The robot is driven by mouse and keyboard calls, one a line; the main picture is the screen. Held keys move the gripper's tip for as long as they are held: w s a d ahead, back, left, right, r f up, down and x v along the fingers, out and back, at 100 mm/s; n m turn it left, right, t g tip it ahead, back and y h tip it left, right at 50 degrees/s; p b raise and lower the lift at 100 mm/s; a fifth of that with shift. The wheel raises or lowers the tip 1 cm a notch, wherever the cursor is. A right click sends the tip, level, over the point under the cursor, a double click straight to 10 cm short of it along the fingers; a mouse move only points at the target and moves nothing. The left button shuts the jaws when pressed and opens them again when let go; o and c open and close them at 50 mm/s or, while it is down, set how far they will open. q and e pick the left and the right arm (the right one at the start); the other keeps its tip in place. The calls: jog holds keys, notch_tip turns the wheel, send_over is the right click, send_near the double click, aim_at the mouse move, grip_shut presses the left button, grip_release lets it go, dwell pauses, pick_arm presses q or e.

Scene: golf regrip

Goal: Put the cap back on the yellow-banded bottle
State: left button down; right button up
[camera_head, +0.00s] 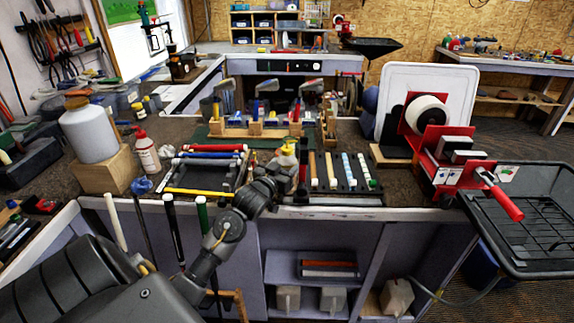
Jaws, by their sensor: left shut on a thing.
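A pale bottle with yellow on it (287,151) shows at the middle of the bench, just behind my left gripper. My left gripper (282,168) reaches in from the lower left, over the bench's front part, and its fingers overlap the lower part of this bottle in the picture. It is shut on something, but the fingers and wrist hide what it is. I cannot make out a separate cap. Whether the bottle's top is open is too small to tell. My right gripper is not in view.
A rack of coloured shafts (205,165) lies left of my gripper, and a tray of grips (340,171) right of it. A red-topped white bottle (147,154) and a large white jug (89,132) stand at left. A red-framed machine (448,150) stands at right.

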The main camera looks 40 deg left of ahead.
pick_arm(q)
jog(key=shift+f, duration=0.15)
jog(key=c, duration=0.9)
grip_release()
jog(key=shift+o, duration=0.2)
jog(key=shift+r, duration=0.25)
jog(key=s+d+b, duration=0.2)
jog(key=s, duration=0.9)
jog(key=shift+s, duration=0.4)
jog(key=shift+d+f, duration=0.1)
jog(key=shift+f, duration=0.05)
